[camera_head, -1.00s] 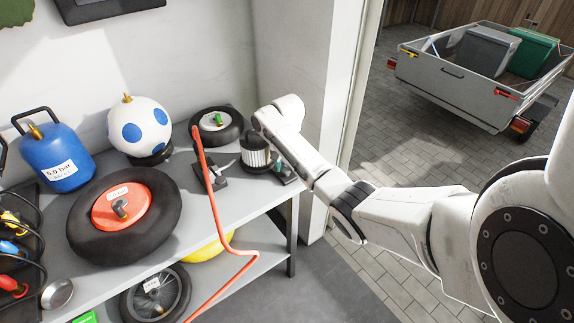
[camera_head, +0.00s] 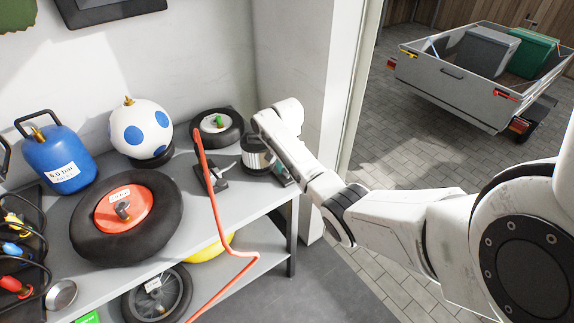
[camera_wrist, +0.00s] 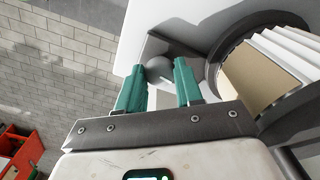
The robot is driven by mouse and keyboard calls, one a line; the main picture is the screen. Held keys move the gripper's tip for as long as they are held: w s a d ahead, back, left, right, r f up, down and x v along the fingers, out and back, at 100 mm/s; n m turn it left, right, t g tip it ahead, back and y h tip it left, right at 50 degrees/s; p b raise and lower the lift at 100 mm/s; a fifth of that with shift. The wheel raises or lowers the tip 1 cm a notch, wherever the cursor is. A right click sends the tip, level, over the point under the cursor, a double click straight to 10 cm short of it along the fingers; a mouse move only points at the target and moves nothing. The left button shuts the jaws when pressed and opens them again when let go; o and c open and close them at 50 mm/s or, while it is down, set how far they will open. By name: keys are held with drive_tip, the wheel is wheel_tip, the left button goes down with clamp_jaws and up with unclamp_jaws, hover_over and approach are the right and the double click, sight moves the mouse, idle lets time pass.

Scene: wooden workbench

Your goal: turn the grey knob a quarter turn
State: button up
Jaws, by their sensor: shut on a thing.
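The grey knob (camera_wrist: 160,70) is a small rounded piece seen between my green fingertips in the wrist view. My gripper (camera_wrist: 159,66) is shut on it, one finger on each side. The knob sits beside a dark round housing (camera_wrist: 222,50) with white pleats and a tan face inside. In the head view my gripper (camera_head: 286,173) reaches down at the bench's right end, close to the cylindrical device (camera_head: 257,152). The knob is hidden there, and its turn angle cannot be told.
A red hose (camera_head: 208,190) runs up from a black foot pump (camera_head: 212,178) left of my gripper. A small wheel (camera_head: 218,128) lies behind. A large tyre (camera_head: 90,235), blue tank (camera_head: 57,160) and spotted ball (camera_head: 140,128) stand left. A wall pillar (camera_head: 315,100) is close right.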

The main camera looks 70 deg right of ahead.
drive_tip(key=m+p, duration=0.1)
drive_tip(key=m, duration=0.3)
drive_tip(key=shift+m+p, duration=0.3)
drive_tip(key=shift+p, duration=0.05)
drive_tip(key=m, duration=0.3)
drive_tip(key=shift+m, duration=0.4)
drive_tip(key=m, duration=0.4)
drive_tip(key=shift+m, duration=1.6)
drive_tip(key=o, duration=1)
drive_tip(key=shift+o, duration=0.2)
wheel_tip(320, 180, up, 11)
drive_tip(key=b, duration=0.1)
